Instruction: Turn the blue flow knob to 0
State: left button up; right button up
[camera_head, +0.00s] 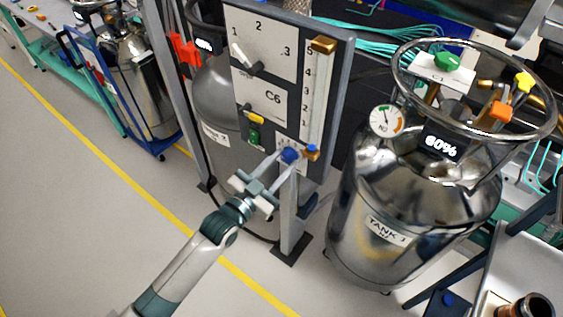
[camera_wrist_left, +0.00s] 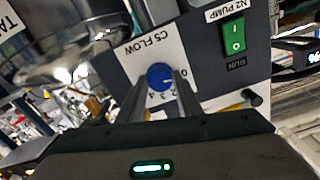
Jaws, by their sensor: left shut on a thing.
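The blue flow knob (camera_head: 290,155) sits low on the front of the upright control panel. In the left wrist view the blue knob (camera_wrist_left: 159,76) sits on a white plate marked C5 FLOW (camera_wrist_left: 140,56), with small numbers around it; a 0 shows on its right side. My left gripper (camera_head: 282,162) reaches in from the lower left, its two fingers shut on either side of the knob. A pale mark shows on the knob face, but I cannot tell exactly which number it points to. My right gripper is not in view.
A green pump switch (camera_wrist_left: 234,37) is beside the knob plate. The panel (camera_head: 345,90) also carries a white dial and a yellow-handled valve (camera_head: 227,118). A shiny tank (camera_head: 400,215) stands close on the right. The floor at left is mostly clear.

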pick_arm(q)
jog(key=o, duration=1)
jog(key=shift+o, duration=0.2)
jog(key=b+v, duration=0.4)
jog(key=v, duration=1.3)
jog(key=shift+s+a+b, duration=0.15)
jog(key=shift+b, duration=0.15)
